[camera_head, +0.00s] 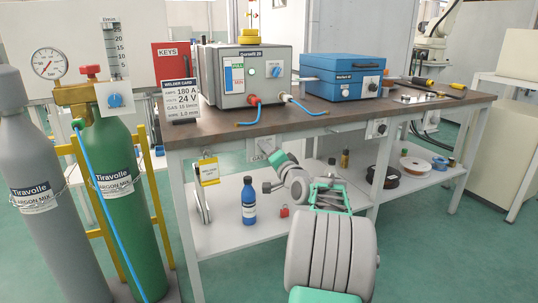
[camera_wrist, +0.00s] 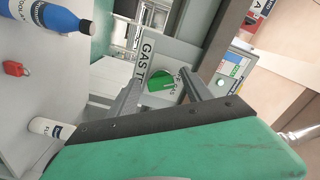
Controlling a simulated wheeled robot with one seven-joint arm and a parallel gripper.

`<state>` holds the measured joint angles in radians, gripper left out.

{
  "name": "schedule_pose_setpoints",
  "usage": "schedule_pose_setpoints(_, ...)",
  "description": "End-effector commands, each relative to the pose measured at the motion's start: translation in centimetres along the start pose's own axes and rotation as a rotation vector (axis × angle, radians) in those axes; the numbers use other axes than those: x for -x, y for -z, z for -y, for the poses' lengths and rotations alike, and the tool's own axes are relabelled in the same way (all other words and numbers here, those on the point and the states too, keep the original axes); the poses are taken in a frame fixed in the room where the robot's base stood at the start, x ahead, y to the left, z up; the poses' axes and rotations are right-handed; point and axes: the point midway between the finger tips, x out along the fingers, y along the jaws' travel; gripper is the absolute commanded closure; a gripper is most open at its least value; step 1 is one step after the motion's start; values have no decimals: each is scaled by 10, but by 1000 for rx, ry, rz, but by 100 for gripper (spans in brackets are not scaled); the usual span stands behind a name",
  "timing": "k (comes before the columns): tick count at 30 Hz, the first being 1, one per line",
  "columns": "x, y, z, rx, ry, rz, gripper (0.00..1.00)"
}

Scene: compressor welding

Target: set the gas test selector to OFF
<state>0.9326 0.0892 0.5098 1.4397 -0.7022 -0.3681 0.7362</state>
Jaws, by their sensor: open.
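The gas test selector (camera_wrist: 162,82) is a green knob on a grey box lettered "GAS T…", seen in the wrist view. Smaller lettering ending in "GAS" shows beside the knob, partly covered; I cannot read OFF or tell the knob's setting. My gripper (camera_wrist: 163,73) is open, with one finger on each side of the knob in the picture. I cannot tell whether the fingers touch it. In the head view my gripper (camera_head: 272,160) is at the selector's box (camera_head: 255,148) under the table's front edge, and the knob is hidden.
The table (camera_head: 222,131) overhangs the lower shelf (camera_head: 228,238), where a blue bottle (camera_head: 249,203) and a red padlock (camera_head: 284,211) stand near my arm. Another knob box (camera_head: 376,128) hangs to the right. Gas cylinders (camera_head: 117,180) stand at left.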

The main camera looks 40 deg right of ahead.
Motion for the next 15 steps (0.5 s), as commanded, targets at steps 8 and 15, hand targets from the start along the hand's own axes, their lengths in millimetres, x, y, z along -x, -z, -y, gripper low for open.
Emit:
schedule_pose_setpoints(8, 42, 3, 3, -1, -2, -3, 42)
schedule_pose_setpoints(15, 76, 1, 0, -1, -2, -1, 42)
